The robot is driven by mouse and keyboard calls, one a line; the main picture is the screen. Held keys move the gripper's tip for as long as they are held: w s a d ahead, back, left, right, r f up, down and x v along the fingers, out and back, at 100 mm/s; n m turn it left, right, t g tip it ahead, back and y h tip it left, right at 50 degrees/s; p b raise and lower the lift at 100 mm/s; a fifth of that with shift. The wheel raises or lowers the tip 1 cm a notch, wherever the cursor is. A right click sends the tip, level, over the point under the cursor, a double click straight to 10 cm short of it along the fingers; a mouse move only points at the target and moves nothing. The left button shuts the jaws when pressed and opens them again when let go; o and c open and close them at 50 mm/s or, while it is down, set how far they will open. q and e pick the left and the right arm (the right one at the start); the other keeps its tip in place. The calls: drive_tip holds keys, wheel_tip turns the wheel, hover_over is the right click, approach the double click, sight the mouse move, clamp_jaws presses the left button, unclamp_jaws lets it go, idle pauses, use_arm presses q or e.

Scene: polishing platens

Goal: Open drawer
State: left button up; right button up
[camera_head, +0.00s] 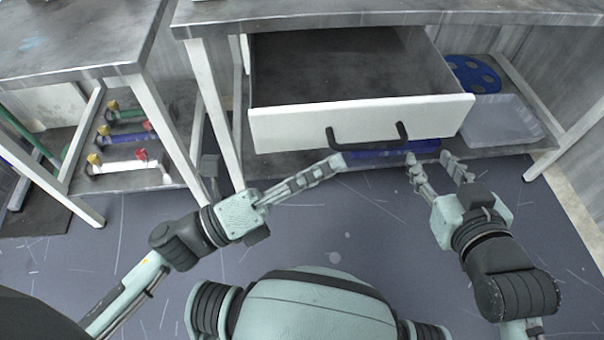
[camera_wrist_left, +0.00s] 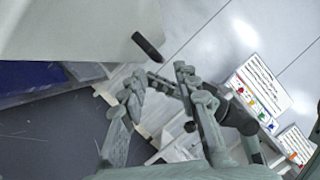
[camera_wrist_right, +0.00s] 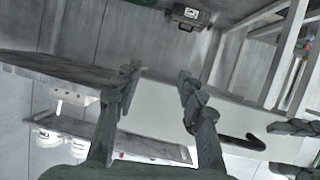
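The white drawer (camera_head: 360,122) is pulled out from under the grey workbench, and its dark inside looks empty. Its black handle (camera_head: 367,135) is on the front face; part of it shows in the left wrist view (camera_wrist_left: 148,46) and in the right wrist view (camera_wrist_right: 242,142). My left gripper (camera_head: 335,164) is just below the handle's left end, apart from it. Its fingers are parted and empty in the left wrist view (camera_wrist_left: 158,84). My right gripper (camera_head: 433,161) is open and empty, below and right of the handle; its spread fingers show in the right wrist view (camera_wrist_right: 158,76).
The workbench top (camera_head: 400,12) overhangs the drawer. A blue disc (camera_head: 472,74) and a clear tray (camera_head: 500,122) are on the lower shelf at right. Another bench (camera_head: 75,40) stands at left, with a white bench leg (camera_head: 213,110) left of the drawer. The floor before the drawer is clear.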

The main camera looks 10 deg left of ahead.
use_arm(q)
drive_tip(key=shift+v, duration=1.9)
